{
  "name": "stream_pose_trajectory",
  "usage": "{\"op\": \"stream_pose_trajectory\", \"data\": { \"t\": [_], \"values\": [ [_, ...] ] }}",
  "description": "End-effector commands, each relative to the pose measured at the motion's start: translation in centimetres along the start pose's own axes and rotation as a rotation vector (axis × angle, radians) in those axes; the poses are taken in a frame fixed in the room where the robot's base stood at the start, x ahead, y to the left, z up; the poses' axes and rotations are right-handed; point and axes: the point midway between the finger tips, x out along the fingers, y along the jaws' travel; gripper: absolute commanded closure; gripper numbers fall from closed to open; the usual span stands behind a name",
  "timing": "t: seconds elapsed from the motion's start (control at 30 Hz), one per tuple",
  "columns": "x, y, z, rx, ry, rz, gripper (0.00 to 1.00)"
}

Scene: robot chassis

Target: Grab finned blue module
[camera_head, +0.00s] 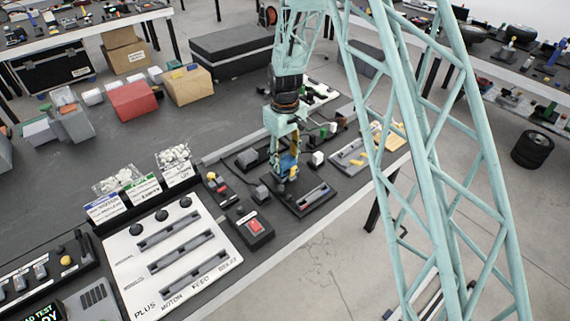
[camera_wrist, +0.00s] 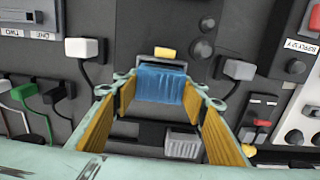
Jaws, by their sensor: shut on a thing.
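The finned blue module (camera_wrist: 160,82) is a small ribbed blue block between the yellow-padded fingers of my gripper (camera_wrist: 160,95) in the wrist view. My gripper is shut on it, with a pad at each side. In the head view my gripper (camera_head: 287,165) points down over a dark panel at the table's front edge, and a bit of the blue module (camera_head: 287,162) shows between the fingers. Whether the module still touches the panel, I cannot tell.
A dark slotted panel (camera_head: 312,197) lies under my gripper. A red-button box (camera_head: 255,226) and a white slotted board (camera_head: 175,262) lie to the left. Boxes (camera_head: 188,85) stand farther back.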

Motion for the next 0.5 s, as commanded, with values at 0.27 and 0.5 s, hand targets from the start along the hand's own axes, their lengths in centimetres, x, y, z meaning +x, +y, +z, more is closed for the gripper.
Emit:
{"op": "stream_pose_trajectory", "data": {
  "t": [0.27, 0.5],
  "values": [
    [-3.9, 0.0, 0.0, 0.000, 0.001, 0.001, 0.74],
    [-6.8, 0.0, -0.1, 0.000, 0.001, 0.001, 0.74]
  ]
}}
